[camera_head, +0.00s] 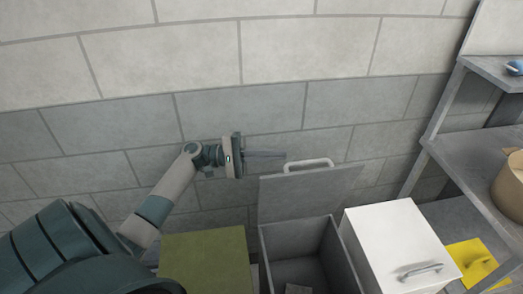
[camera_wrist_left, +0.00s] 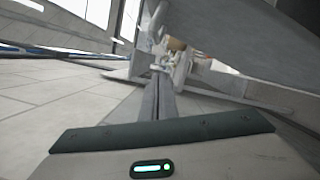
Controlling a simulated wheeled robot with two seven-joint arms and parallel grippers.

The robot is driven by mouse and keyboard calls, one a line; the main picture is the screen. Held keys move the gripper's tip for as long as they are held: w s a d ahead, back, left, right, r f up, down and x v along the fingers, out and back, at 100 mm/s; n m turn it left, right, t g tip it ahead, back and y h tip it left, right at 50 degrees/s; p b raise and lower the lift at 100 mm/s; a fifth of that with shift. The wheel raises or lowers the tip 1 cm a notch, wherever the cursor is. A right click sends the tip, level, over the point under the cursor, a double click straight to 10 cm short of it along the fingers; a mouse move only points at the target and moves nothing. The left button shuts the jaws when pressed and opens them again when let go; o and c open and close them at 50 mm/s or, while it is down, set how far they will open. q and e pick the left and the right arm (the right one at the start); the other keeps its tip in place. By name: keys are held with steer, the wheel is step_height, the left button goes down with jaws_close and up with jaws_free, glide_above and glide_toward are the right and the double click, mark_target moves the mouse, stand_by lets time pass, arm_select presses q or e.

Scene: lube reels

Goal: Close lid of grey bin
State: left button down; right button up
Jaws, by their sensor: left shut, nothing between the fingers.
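The grey bin (camera_head: 264,255) stands open against the block wall, with a small grey item (camera_head: 298,289) at its bottom. Its grey lid (camera_head: 308,194) stands raised upright at the back, with a pale handle (camera_head: 308,164) along its top edge. My left gripper (camera_head: 284,155) is shut and empty. Its fingertips point right, beside the lid's upper left corner and near the handle; I cannot tell whether they touch. In the left wrist view the shut fingers (camera_wrist_left: 157,82) run forward under a large grey panel at upper right, probably the lid. My right gripper is not in view.
A white bin (camera_head: 392,245) with a closed lid stands right of the grey bin. A green bin (camera_head: 205,262) stands to its left. A grey shelf (camera_head: 470,170) with a tan container (camera_head: 510,188) and a yellow lid (camera_head: 470,262) are at the right.

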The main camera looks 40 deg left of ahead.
arm_select(q)
steer(key=d+r+p, duration=0.1)
steer(key=d+p, duration=0.3)
steer(key=d, duration=0.2)
steer(key=shift+s+r, duration=0.15)
steer(key=shift+r, duration=0.25)
steer(key=shift+d, duration=0.15)
